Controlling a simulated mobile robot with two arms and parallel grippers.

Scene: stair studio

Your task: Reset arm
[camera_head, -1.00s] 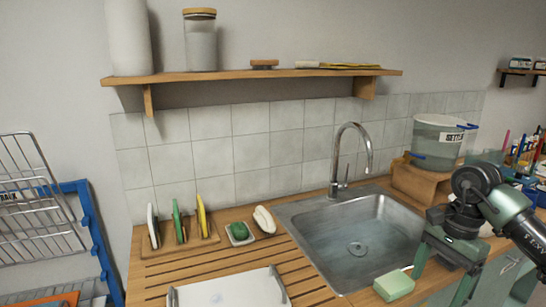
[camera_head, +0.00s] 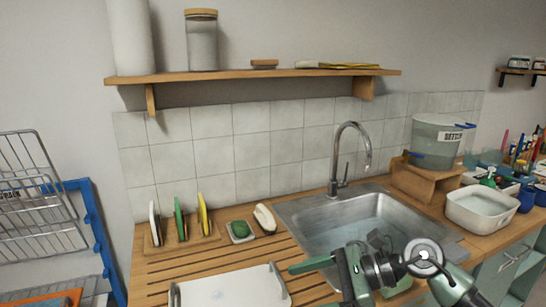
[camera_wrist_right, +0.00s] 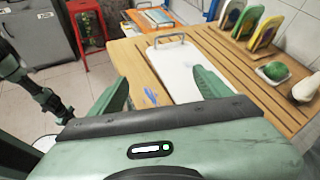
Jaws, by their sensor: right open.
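My right gripper (camera_head: 318,275) reaches in from the lower right in the head view, over the front of the sink and counter. Its fingers are apart with nothing between them, as the right wrist view shows (camera_wrist_right: 162,92). Beyond the fingers in that view is the white board (camera_wrist_right: 172,72) with a metal handle on the wooden counter. A green and black arm link of mine (camera_wrist_right: 35,85) shows at the left of the wrist view. My left gripper is not visible in either view.
The sink (camera_head: 375,222) with its tap (camera_head: 342,160) lies behind my right gripper. A white tub (camera_head: 482,208) stands right of the sink. The wooden drainboard (camera_head: 190,262) holds the white board (camera_head: 235,290). A rack with upright coloured pieces (camera_head: 180,222) stands behind. A shelf (camera_head: 260,74) hangs above.

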